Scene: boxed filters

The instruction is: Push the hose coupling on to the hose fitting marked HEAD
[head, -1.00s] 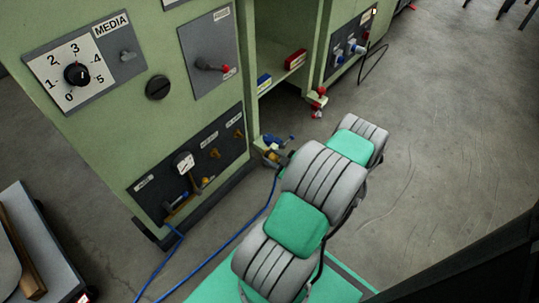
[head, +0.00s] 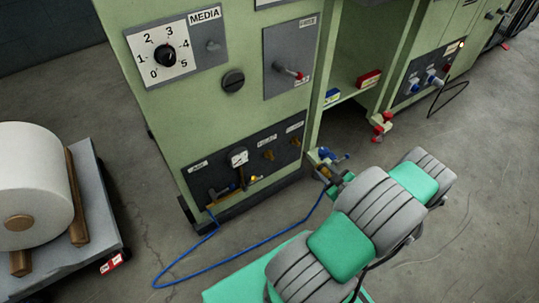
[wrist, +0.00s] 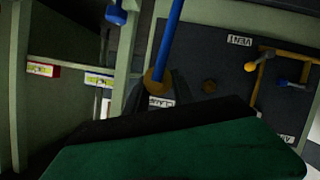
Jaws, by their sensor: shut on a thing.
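My gripper (head: 328,178) is shut on the hose coupling (wrist: 157,82), a brass-coloured end with a blue hose (wrist: 170,38) running from it. In the head view the blue hose (head: 262,243) loops over the floor to the lower left of the dark fitting panel (head: 225,180). The panel has brass fittings, one in its middle (head: 269,155) and one at its right (head: 296,141). Their labels are too small to read, so I cannot tell which is HEAD. The coupling is to the right of the panel and appears apart from the fittings.
A blue-handled valve (head: 331,155) is close behind my gripper, and a red valve (head: 382,122) is farther right. A gauge (head: 239,157) and a yellow-handled valve are on the panel. A cart (head: 92,215) with a white roll stands at left. Open floor lies between.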

